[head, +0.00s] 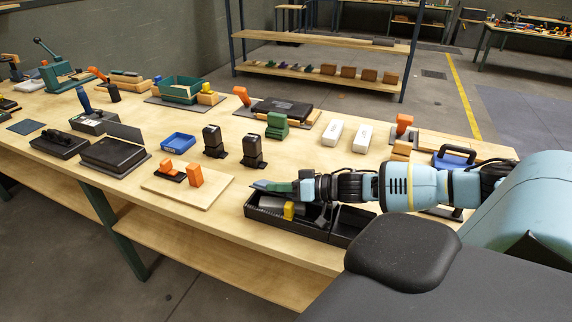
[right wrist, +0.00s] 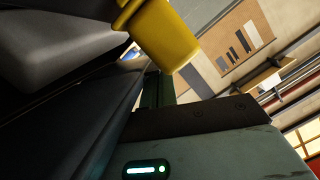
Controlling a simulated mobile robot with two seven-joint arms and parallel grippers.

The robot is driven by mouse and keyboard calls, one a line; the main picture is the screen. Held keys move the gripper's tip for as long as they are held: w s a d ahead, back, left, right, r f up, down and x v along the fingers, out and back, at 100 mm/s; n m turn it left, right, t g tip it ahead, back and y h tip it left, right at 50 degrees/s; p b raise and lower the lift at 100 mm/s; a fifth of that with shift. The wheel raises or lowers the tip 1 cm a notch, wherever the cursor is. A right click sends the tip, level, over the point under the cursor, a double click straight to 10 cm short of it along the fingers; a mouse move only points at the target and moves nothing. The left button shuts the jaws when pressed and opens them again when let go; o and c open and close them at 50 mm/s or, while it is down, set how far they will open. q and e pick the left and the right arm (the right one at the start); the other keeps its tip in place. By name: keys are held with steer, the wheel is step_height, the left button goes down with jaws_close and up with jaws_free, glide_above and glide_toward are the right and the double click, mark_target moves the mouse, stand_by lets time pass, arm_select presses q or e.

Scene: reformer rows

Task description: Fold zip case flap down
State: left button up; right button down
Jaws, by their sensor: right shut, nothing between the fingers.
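A black open case (head: 262,212) sits at the front edge of the workbench, with a yellow block (head: 289,211) and grey items inside. A black panel or section (head: 352,224) joins it on the right; I cannot tell whether this is the flap. My right gripper (head: 262,186) is shut and empty, lying sideways just over the case's back edge and hiding part of it. Contact is unclear. In the right wrist view the yellow block (right wrist: 165,35) is close, beside dark surfaces that look like the case. My left gripper is not in view.
A wooden board (head: 190,195) with orange blocks (head: 195,175) lies left of the case. Two black upright devices (head: 253,150) stand behind it. White boxes (head: 362,138) and a blue-handled item (head: 455,157) are behind my right arm.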

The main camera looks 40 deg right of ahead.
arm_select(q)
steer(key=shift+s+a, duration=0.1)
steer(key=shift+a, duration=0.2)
arm_select(e)
steer(key=shift+a+f, duration=0.15)
steer(key=shift+f, duration=0.05)
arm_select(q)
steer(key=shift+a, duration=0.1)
arm_select(e)
steer(key=shift+s+f, duration=0.1)
